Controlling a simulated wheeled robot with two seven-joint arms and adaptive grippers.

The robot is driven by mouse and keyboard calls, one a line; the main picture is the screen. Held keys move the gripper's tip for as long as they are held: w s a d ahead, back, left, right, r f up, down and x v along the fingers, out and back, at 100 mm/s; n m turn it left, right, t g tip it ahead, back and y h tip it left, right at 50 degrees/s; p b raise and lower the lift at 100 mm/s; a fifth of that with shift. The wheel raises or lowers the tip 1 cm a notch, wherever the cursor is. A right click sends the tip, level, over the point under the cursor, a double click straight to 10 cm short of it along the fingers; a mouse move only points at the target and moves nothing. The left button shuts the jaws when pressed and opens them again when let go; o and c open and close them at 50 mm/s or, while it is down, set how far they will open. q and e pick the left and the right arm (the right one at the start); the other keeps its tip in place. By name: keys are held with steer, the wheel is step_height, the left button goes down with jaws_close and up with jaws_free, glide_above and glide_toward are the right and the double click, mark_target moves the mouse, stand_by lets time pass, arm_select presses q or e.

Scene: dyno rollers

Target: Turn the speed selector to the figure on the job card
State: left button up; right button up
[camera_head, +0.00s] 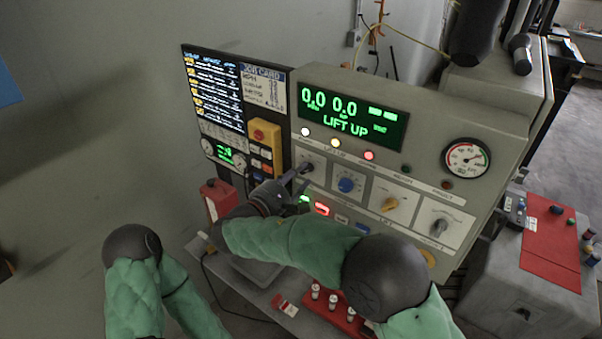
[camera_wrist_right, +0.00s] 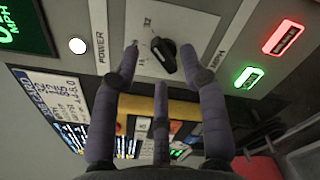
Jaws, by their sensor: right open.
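The job card (camera_head: 265,88) is a white sheet at the upper left of the console; its small print is too fine to read. A row of knobs crosses the console front: a dark one at the left (camera_head: 308,165), a blue one (camera_head: 347,185), a yellow one (camera_head: 390,203) and a grey one (camera_head: 438,228). I cannot read which is the speed selector. My right gripper (camera_head: 300,180) is open at the left knob. In the wrist view its fingers (camera_wrist_right: 159,62) spread either side of the black knob (camera_wrist_right: 165,56), by a POWER label; contact is unclear. My left gripper is out of view.
The green display (camera_head: 350,117) reads LIFT UP above the knobs. A screen and a yellow-boxed switch (camera_head: 264,133) stand at the left. A round gauge (camera_head: 466,158) is at the right. Lit buttons (camera_head: 321,208) sit below the knobs. A red-topped grey box (camera_head: 550,245) stands at the right.

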steer(key=v, duration=1)
steer(key=shift+s+a, duration=0.1)
